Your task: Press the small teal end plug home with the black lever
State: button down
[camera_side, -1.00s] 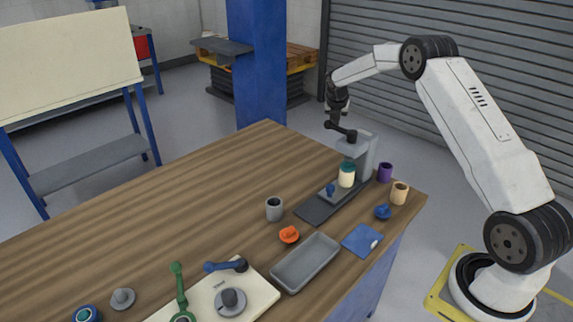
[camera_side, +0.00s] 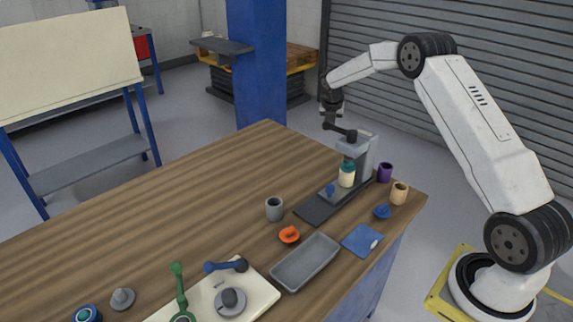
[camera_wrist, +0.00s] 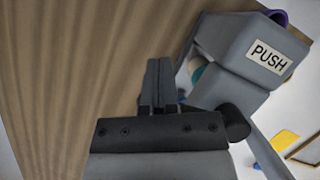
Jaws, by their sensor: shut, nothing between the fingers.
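A grey press (camera_side: 362,152) stands at the far right of the table; its PUSH label (camera_wrist: 268,57) faces the wrist camera. The black lever (camera_side: 341,130) sticks out from its top toward the left, nearly level. Under the press head, a cream roller (camera_side: 346,180) stands upright with the teal end plug (camera_side: 348,167) at its top. In the wrist view a bit of teal (camera_wrist: 200,72) shows beside the head. My gripper (camera_side: 331,113) is shut and empty, pointing down just above the lever's outer end. Whether the fingertips (camera_wrist: 158,70) touch it I cannot tell.
A purple cup (camera_side: 385,172), a tan cup (camera_side: 400,193) and a blue knobbed part (camera_side: 382,211) stand right of the press. A grey cup (camera_side: 274,209), orange part (camera_side: 289,234) and empty grey tray (camera_side: 306,262) lie nearer. The table's left middle is clear.

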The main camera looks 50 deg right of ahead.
aim_at(323, 127)
jog(key=shift+a, duration=0.45)
jog(key=shift+w+a, duration=0.1)
jog(key=shift+a, duration=1)
dwell(0.4)
jog(key=shift+a, duration=0.65)
jog(key=shift+s+a, duration=0.25)
jog(key=shift+w+d, duration=0.15)
jog(key=shift+d, duration=0.1)
jog(key=shift+w+d, duration=0.35)
jog(key=shift+d, duration=0.25)
